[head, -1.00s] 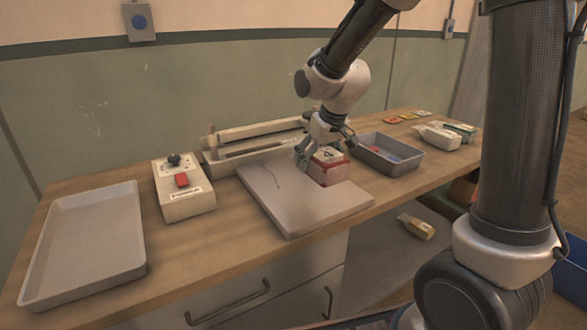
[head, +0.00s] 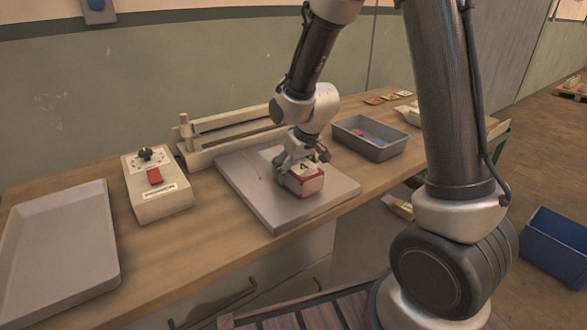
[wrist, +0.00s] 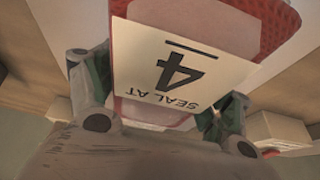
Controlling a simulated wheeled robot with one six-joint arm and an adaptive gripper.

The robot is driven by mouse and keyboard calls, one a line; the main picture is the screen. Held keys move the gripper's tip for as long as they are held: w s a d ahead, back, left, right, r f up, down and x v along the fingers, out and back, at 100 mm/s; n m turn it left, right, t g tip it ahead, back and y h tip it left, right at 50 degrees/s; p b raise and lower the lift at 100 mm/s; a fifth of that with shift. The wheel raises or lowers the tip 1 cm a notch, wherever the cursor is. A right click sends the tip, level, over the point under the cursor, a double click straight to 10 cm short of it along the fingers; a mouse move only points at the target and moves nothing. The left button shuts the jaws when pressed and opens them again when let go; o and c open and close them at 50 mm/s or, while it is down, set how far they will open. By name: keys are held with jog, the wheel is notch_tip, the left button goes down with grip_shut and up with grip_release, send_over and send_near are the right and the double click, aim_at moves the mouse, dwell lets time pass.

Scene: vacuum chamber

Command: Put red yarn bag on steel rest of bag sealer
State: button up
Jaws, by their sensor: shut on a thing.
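The red yarn bag (head: 304,181) is a small red and white package with a pale card on top. In the wrist view the bag (wrist: 275,12) fills the upper middle, and its card reads "SEAL AT 4". My gripper (head: 297,169) is shut on the bag, with a finger on either side. The steel rest (head: 245,187) is a flat grey plate in front of the long bag sealer (head: 232,137). The bag is over the right part of the rest; I cannot tell whether its underside touches the plate.
A control box (head: 157,186) with a dial and red switch stands left of the rest, and a grey tray (head: 62,250) lies farther left. A grey bin (head: 371,149) holding packets is to the right. A blue crate (head: 556,245) stands on the floor.

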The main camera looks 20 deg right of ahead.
jog(key=shift+f, duration=0.15)
jog(key=o, duration=1.6)
jog(key=v, duration=1.1)
jog(key=shift+r, duration=0.25)
jog(key=shift+s+d+r, duration=0.25)
jog(key=shift+s+r, duration=0.1)
jog(key=shift+r, duration=0.15)
jog(key=s+d+r+m, duration=0.1)
jog(key=s+d+r, duration=0.2)
jog(key=s, duration=0.4)
jog(key=s+d+r+m+h, duration=0.1)
jog(key=s+d+r, duration=0.2)
jog(key=s+d, duration=0.2)
jog(key=s+d+r+m, duration=0.1)
jog(key=s+d+r, duration=0.2)
jog(key=s, duration=0.7)
jog(key=shift+d+m, duration=0.3)
jog(key=shift+d, duration=0.75)
